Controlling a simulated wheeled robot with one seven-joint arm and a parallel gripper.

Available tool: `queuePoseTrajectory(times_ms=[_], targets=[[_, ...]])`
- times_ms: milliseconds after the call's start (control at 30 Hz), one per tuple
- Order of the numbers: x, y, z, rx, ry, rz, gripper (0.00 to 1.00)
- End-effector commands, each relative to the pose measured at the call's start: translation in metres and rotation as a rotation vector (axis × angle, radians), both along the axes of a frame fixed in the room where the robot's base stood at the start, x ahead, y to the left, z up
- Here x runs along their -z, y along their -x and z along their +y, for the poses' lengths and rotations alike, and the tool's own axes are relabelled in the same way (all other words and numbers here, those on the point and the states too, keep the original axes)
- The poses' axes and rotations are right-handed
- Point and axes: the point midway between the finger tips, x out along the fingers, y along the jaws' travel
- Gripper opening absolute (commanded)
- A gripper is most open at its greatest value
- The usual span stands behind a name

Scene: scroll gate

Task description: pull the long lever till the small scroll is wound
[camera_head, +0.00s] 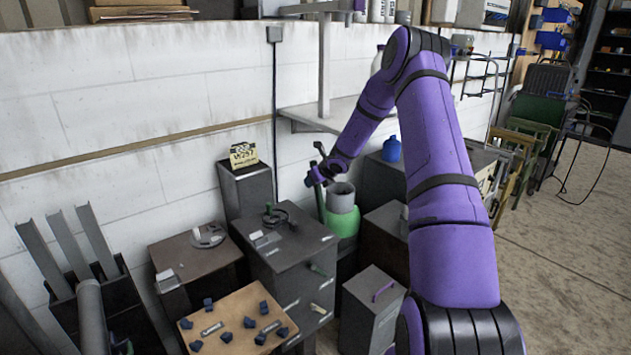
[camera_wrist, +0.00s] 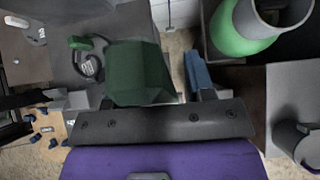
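A long green lever (camera_head: 320,206) stands upright beside the dark cabinet, just below my gripper (camera_head: 320,177). In the wrist view its broad dark green grip (camera_wrist: 140,75) fills the space in front of my gripper (camera_wrist: 155,90). The blue right finger shows beside it with a narrow gap; the left finger is hidden by the green grip. The fingers look apart, and I see no clear hold on the lever. I cannot pick out the small scroll with certainty; a yellow-and-black lettered plate (camera_head: 243,154) stands on a dark pedestal.
The dark cabinet (camera_head: 285,250) carries a round dark fitting (camera_head: 275,215). A green-and-grey vessel (camera_head: 342,212) stands close to my gripper's right. A grey box with a purple handle (camera_head: 383,290) and a board of blue pieces (camera_head: 235,320) are in front. Open floor lies right.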

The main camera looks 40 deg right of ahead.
Motion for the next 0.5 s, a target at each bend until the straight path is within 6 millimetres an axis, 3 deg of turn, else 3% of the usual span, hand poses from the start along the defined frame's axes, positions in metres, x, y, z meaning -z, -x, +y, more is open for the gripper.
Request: queuePoseTrajectory(times_ms=[267, 500], targets=[[-0.001, 0.002, 0.0, -0.001, -0.001, 0.0, 0.49], [-0.023, 0.022, -0.001, 0.0, 0.001, -0.001, 0.49]])
